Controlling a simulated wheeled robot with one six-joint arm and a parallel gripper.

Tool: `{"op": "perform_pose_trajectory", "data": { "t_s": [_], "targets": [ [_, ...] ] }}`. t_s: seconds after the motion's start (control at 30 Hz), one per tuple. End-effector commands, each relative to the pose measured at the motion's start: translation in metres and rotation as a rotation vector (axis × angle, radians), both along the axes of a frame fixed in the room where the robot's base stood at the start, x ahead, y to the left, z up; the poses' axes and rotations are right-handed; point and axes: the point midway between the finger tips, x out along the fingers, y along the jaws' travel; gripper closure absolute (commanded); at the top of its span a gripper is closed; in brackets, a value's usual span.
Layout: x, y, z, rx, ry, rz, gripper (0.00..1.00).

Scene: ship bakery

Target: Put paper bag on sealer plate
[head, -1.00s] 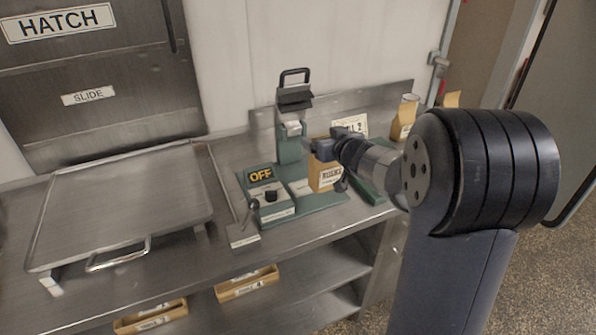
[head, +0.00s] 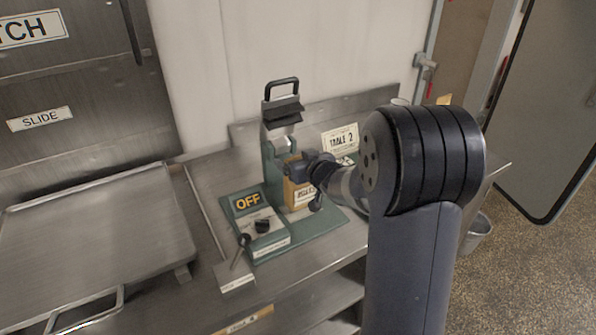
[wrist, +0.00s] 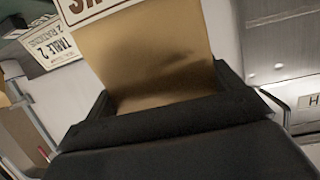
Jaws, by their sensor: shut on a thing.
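My gripper (head: 308,170) is shut on a brown paper bag (head: 290,194) with a white printed label. In the head view the bag is upright at the green sealer (head: 272,160), over its base plate (head: 303,220); my gripper hides part of it. I cannot tell whether the bag touches the plate. In the wrist view the bag (wrist: 150,55) fills the space between the dark jaws. The sealer has a raised black handle, and its control box (head: 258,228) shows an OFF sign and a black knob.
A TABLE 2 card (head: 340,139) stands behind my gripper on the steel counter. A large metal tray (head: 95,240) lies at the left. A small lever on a plate (head: 238,270) sits in front of the control box. A metal bucket (head: 480,228) is at the right.

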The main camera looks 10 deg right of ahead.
Motion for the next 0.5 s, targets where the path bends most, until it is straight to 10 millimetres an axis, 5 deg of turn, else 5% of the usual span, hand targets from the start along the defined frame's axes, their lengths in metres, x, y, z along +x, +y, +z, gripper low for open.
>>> {"op": "perform_pose_trajectory", "data": {
  "t_s": [0.13, 0.5],
  "targets": [
    [0.000, 0.000, -0.022, 0.001, 0.003, 0.000, 0.51],
    [0.000, 0.000, -0.026, 0.000, 0.001, 0.000, 0.51]
  ]
}}
